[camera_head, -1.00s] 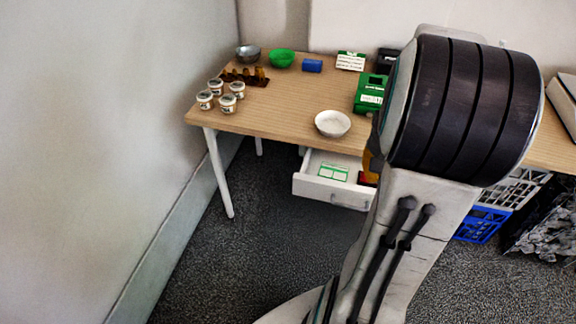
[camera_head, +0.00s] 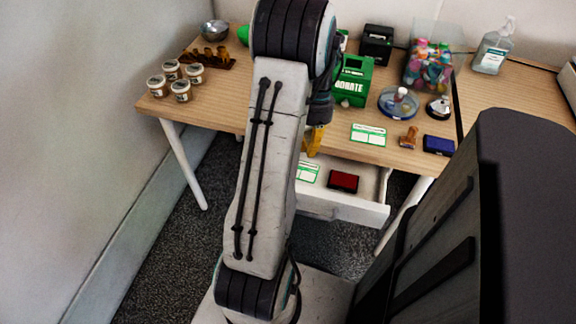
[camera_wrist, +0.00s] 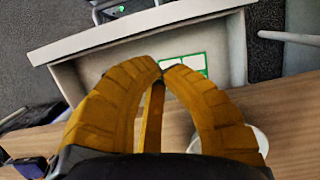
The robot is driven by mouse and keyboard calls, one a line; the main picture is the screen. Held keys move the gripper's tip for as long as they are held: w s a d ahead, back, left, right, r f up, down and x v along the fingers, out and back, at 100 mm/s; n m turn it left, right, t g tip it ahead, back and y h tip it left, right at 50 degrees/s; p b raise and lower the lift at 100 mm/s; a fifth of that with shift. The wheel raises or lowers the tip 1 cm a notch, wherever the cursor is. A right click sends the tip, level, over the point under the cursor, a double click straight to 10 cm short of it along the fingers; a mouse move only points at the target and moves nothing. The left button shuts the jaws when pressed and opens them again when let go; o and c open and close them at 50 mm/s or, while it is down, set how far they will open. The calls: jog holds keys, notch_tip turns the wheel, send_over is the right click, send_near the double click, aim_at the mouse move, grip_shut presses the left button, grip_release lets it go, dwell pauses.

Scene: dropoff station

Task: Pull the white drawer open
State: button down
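The white drawer (camera_head: 338,207) is pulled out from under the wooden table, with its inside showing. A green-and-white card (camera_head: 307,172) and a dark red pad (camera_head: 343,181) lie in it. In the wrist view the drawer's white front (camera_wrist: 145,28) runs across the top, and the card (camera_wrist: 185,64) shows beyond my fingers. My gripper (camera_head: 314,140) has yellow fingers and is by the table's front edge, over the rear of the drawer. In the wrist view its fingertips (camera_wrist: 163,68) come together with nothing seen between them. I see no contact with the drawer front.
The table (camera_head: 225,100) carries a green donation box (camera_head: 352,82), several lidded cups (camera_head: 181,91), a clear bin (camera_head: 430,62), a stamp (camera_head: 409,137) and a blue pad (camera_head: 438,145). A white table leg (camera_head: 184,165) stands left. Carpet (camera_head: 165,245) is clear there.

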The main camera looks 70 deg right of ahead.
jog(key=shift+b+x, duration=1.05)
jog(key=shift+x, duration=4)
